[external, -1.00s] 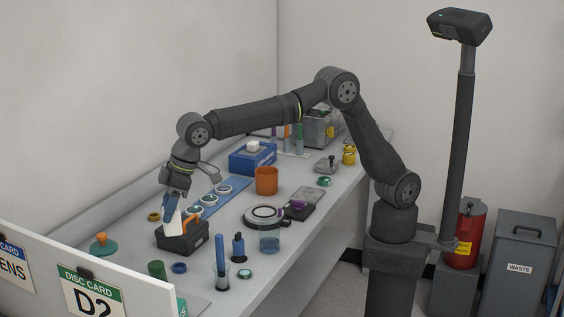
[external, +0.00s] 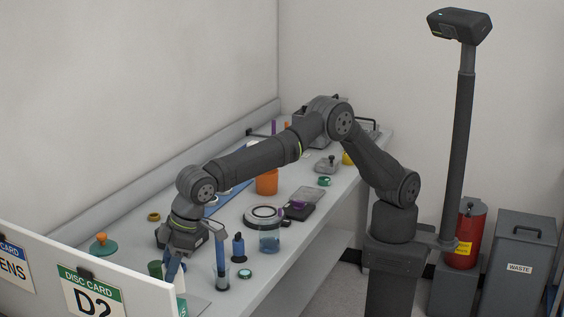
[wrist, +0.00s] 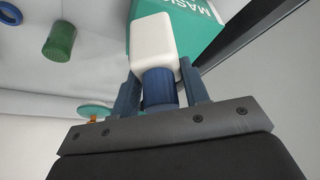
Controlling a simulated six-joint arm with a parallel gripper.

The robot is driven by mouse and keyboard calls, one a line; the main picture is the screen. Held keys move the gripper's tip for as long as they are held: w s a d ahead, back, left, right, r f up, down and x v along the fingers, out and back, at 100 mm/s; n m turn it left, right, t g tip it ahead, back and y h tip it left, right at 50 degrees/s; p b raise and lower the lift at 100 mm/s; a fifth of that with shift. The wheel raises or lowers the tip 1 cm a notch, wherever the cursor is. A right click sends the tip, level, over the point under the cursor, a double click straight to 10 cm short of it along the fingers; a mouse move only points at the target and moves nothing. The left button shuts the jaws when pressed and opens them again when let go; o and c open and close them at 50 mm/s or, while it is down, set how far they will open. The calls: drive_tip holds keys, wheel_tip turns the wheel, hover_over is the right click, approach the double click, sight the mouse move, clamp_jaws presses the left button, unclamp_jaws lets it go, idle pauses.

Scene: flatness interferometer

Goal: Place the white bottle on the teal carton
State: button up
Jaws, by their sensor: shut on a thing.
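In the wrist view, my gripper (wrist: 160,90) is shut on the blue cap of the white bottle (wrist: 152,40). The bottle's white body points away from the fingers, toward the top of the picture. The teal carton (wrist: 197,30), with white lettering, is behind and to the right of the bottle. The bottle overlaps it in the picture; I cannot tell whether they touch. In the external view, my gripper (external: 174,266) is low at the front of the bench, behind the card panel. The bottle is hard to make out there, and the carton is mostly hidden.
A green cylinder (wrist: 60,42) and a blue ring (wrist: 10,14) lie left of the carton. The card panel (external: 110,290) borders the front.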

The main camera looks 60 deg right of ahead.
drive_tip(key=shift+f, duration=1.65)
drive_tip(key=o, duration=1)
drive_tip(key=shift+f, duration=0.1)
drive_tip(key=v, duration=1.2)
